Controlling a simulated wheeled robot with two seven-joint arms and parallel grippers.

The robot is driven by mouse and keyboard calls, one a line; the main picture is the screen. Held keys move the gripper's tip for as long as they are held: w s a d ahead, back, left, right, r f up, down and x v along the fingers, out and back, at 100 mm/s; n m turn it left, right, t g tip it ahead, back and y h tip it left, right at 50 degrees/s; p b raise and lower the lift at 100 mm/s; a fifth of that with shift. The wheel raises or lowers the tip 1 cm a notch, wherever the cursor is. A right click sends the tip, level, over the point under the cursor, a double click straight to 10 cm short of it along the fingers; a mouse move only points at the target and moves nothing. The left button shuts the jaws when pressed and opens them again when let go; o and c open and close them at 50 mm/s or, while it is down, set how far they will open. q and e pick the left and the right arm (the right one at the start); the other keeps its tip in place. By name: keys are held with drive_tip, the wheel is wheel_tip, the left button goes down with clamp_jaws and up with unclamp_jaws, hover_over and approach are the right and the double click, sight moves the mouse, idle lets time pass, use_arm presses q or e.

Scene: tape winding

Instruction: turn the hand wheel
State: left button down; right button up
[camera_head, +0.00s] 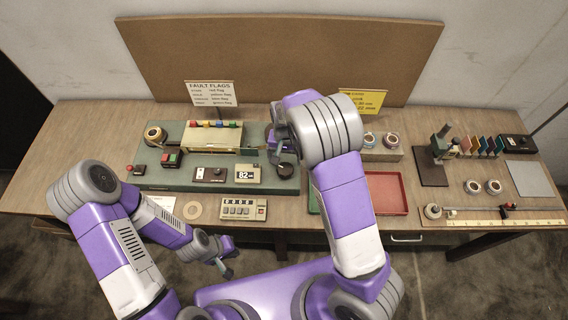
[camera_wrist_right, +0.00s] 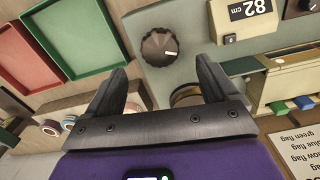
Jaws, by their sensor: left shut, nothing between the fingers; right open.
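A dark, ribbed round knob (camera_head: 286,170) with a pale mark, which looks like the hand wheel, stands on the right end of the green machine base (camera_head: 215,184). In the right wrist view the knob (camera_wrist_right: 160,47) lies just beyond my right fingertips, roughly between their lines and apart from them. My right gripper (camera_wrist_right: 160,78) is open and empty; in the head view its wrist hides most of it. A round reel (camera_wrist_right: 186,95) shows partly behind its palm. My left gripper (camera_head: 225,268) is shut and empty, low in front of the table edge.
A display reading 82 (camera_head: 247,174) stands left of the knob. Red (camera_head: 387,194) and green trays lie to its right, partly behind my right arm. A fault flags sign (camera_head: 212,94) stands behind.

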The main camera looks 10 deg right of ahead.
sight(285, 168)
wheel_tip(285, 168, down, 7)
drive_tip(key=shift+r, duration=0.1)
idle(0.3)
drive_tip(key=c, duration=1.1)
drive_tip(key=shift+o, duration=0.2)
drive_tip(key=shift+m+p, duration=0.45)
drive_tip(key=shift+m, duration=2.35)
